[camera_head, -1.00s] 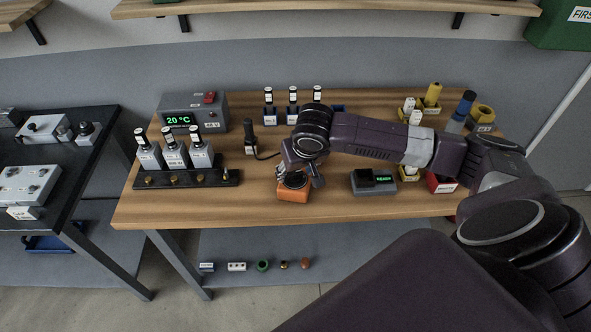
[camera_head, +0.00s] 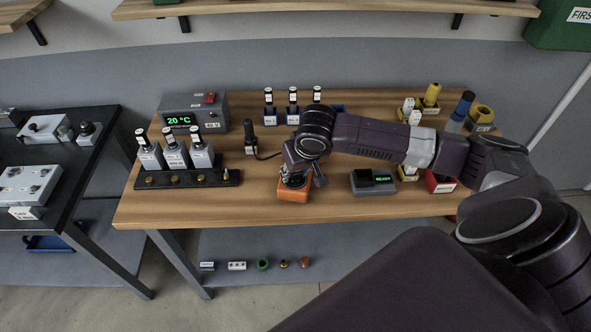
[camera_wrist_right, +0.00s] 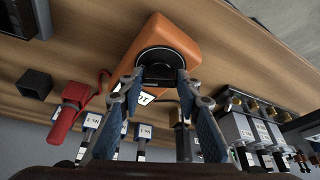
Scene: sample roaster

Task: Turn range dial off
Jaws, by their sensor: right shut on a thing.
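The orange meter (camera_head: 296,196) lies on the wooden bench near its front edge. In the right wrist view the meter (camera_wrist_right: 172,38) shows its face with a round black dial (camera_wrist_right: 157,60). My right gripper (camera_head: 297,181) is above the meter and points down at it. In the right wrist view the fingertips (camera_wrist_right: 160,77) of this gripper are on either side of the dial's dark knob, shut on it. The pointer and dial marks are too small and hidden to read. My left gripper is not in view.
A grey box reading 20 °C (camera_head: 192,112) and a black rack of bottles (camera_head: 185,178) stand at the left. Bare wood lies left of the meter.

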